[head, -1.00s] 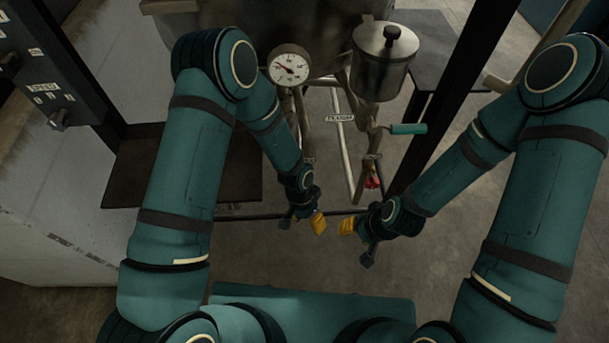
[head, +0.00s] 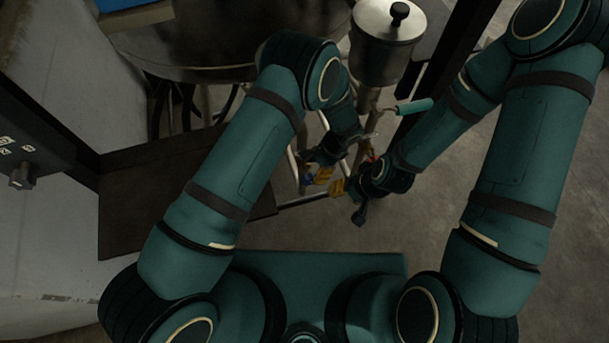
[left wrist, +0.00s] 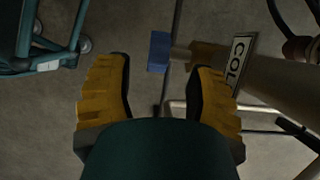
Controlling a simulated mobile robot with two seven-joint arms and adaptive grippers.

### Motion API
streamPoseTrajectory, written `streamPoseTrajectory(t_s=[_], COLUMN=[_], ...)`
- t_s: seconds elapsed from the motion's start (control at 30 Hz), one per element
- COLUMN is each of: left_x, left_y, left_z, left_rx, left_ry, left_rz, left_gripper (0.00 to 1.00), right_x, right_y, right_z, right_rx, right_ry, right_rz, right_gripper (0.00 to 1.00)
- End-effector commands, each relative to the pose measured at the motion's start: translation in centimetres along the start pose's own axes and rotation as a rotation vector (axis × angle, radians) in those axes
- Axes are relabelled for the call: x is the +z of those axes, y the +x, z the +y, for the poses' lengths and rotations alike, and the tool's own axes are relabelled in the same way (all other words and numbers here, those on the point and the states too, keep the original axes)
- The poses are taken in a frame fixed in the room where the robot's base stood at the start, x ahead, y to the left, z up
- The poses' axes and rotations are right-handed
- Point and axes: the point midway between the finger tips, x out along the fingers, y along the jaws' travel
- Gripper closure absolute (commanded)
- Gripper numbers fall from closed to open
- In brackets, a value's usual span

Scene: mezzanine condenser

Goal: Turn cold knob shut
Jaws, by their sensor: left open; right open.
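The cold knob (left wrist: 159,52) is a small blue block on a short stem from a pipe. The pipe carries a label plate (left wrist: 238,62) reading "COL", cut off by its edge. My left gripper (left wrist: 160,68) is open, its yellow-padded fingers on either side below the knob in the left wrist view. The knob appears between or just beyond the fingertips; I cannot tell contact. In the head view, a bit of blue (head: 307,179) shows beside my left gripper (head: 314,170). My right gripper (head: 347,203) is open and empty, lower and to the right.
A steel pot (head: 385,45) with a black-knobbed lid stands above the pipes. A green-handled lever (head: 413,107) sticks out below it. A bit of red (head: 371,157) shows near my right gripper. A large vessel (head: 230,40) is behind; open floor lies at right.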

Motion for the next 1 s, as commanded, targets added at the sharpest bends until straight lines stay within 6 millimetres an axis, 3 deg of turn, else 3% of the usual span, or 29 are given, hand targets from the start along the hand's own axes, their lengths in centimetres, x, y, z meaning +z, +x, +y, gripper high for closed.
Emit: streamPoseTrajectory(t_s=[0.5,0.9,1.0], left_x=[0.0,0.0,0.0], left_y=[6.7,7.3,7.3], left_z=[0.0,0.0,0.0], left_rx=[0.002,0.002,0.002], left_ry=[-0.001,-0.002,-0.002], left_rz=[0.0,0.001,0.001], left_gripper=[0.45,0.46,0.81], right_x=[-0.1,-0.2,-0.2], right_y=[1.4,1.4,1.4], right_z=[0.5,0.5,0.5], right_rx=[0.001,0.0,0.0], right_ry=[-0.001,-0.001,-0.001], right_rz=[0.007,0.008,0.008], right_gripper=[0.53,0.53,0.53])
